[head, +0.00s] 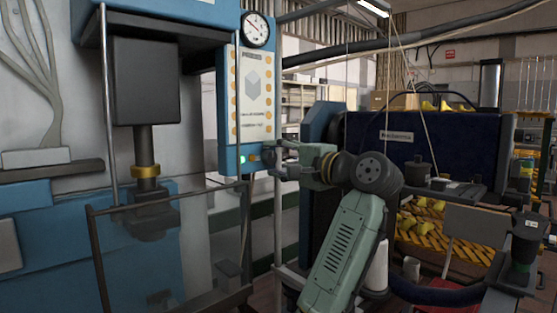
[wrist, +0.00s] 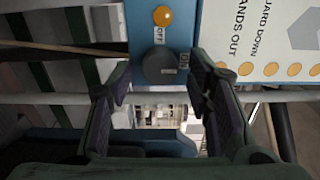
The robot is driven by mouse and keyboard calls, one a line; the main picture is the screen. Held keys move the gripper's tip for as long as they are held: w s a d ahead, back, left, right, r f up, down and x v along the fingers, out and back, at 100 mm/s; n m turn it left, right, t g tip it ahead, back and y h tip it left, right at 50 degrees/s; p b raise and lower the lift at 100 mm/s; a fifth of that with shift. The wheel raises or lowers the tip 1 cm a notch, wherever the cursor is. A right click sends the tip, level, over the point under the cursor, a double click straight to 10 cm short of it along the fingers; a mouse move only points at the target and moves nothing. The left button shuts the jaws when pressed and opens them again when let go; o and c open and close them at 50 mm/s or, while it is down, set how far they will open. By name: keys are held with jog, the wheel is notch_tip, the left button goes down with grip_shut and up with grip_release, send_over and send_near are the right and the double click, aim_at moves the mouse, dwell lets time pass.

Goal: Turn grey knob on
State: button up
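The grey knob (wrist: 159,66) is a dark round dial on the blue control panel (wrist: 178,35) in the wrist view. Small OFF and ON labels sit near it, and an amber lamp (wrist: 162,16) is above it. My gripper (wrist: 160,82) is open, its dark pads to the left and right of the knob, with nothing visibly held between them. In the head view, my gripper (head: 274,158) is at the lower right edge of the blue panel (head: 230,140). The knob cannot be made out there, and contact with it cannot be judged.
A pressure gauge (head: 257,30) tops the panel, above a white instruction sign (head: 254,90). A vertical metal post (head: 278,220) stands close to my gripper. The blue press with its dark ram (head: 145,80) is at left. A dark blue machine (head: 440,145) stands at right.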

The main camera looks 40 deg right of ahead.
jog(key=s, duration=1.2)
jog(key=shift+d, duration=0.45)
